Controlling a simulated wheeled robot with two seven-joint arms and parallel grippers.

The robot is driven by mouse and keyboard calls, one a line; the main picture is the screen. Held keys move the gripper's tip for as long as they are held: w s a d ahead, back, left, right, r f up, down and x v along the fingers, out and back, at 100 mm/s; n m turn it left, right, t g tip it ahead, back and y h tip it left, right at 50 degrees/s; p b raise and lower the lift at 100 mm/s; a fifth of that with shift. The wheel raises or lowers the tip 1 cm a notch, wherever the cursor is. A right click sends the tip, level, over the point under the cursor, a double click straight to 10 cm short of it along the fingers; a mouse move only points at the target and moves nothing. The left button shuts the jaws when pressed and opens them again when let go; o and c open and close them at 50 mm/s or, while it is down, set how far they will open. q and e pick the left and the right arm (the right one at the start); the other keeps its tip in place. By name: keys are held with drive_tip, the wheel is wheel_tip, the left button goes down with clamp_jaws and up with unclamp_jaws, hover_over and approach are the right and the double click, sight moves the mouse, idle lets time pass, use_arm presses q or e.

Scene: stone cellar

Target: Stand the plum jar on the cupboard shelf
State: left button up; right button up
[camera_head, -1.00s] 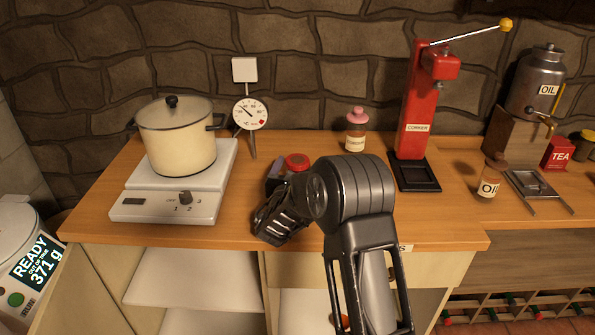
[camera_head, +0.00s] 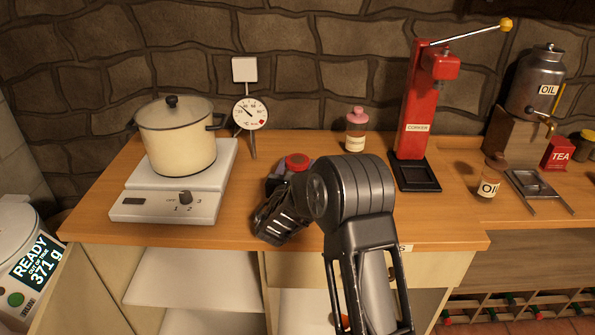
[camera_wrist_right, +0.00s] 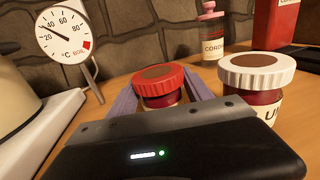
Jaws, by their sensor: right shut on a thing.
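A jar with a red lid (camera_head: 297,161) stands on the wooden counter; its label is hidden. My right gripper (camera_wrist_right: 161,97) is shut on this jar, one finger on each side below the lid. A second jar, with a white lid (camera_wrist_right: 257,70) and dark red contents, stands just right of it in the wrist view. Its label shows only in part, with a "U"; in the head view my arm hides it. Below the counter, the open cupboard shows a pale shelf (camera_head: 190,278) on the left and another compartment (camera_head: 300,307) partly behind my arm. My left gripper is not in view.
A cream pot (camera_head: 176,140) on a hot plate (camera_head: 150,207) stands left, beside a dial thermometer (camera_head: 250,113). The counter's front edge lies beneath my forearm.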

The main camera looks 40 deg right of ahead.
drive_tip(key=shift+r, duration=0.1)
drive_tip(key=shift+c, duration=0.3)
wheel_tip(320, 180, up, 10)
drive_tip(key=shift+f, duration=0.1)
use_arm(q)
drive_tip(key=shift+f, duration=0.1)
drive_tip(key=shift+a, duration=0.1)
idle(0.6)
